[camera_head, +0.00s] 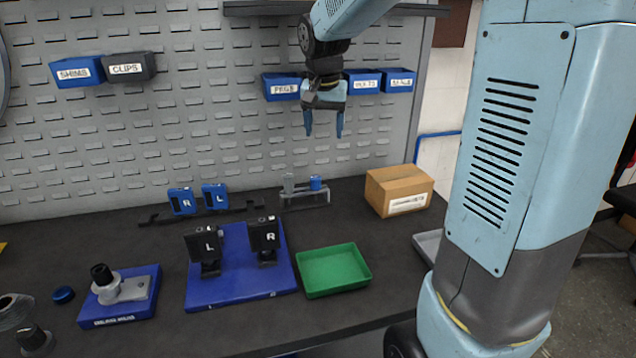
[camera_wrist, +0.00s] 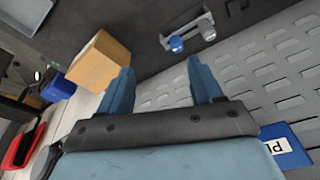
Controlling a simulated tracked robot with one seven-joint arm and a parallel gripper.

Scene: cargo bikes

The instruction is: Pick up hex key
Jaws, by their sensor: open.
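My gripper (camera_head: 324,130) is open and empty, pointing down, high above the back of the bench in front of the pegboard. Its two blue fingers stand apart in the wrist view (camera_wrist: 160,70). A small grey rack (camera_head: 312,201) stands at the back of the bench, below the gripper and a little to its left. It holds a blue-topped tool (camera_head: 316,184) and a grey-topped tool (camera_head: 289,184). The blue top (camera_wrist: 176,44) and grey top (camera_wrist: 208,34) also show beyond the fingers in the wrist view. I cannot tell which is the hex key.
A cardboard box (camera_head: 398,191) stands right of the rack. A green tray (camera_head: 333,270), a blue fixture board (camera_head: 240,285) with black L and R holders, and a blue block (camera_head: 120,313) are nearer. Blue bins (camera_head: 281,87) hang behind the gripper. The air below it is clear.

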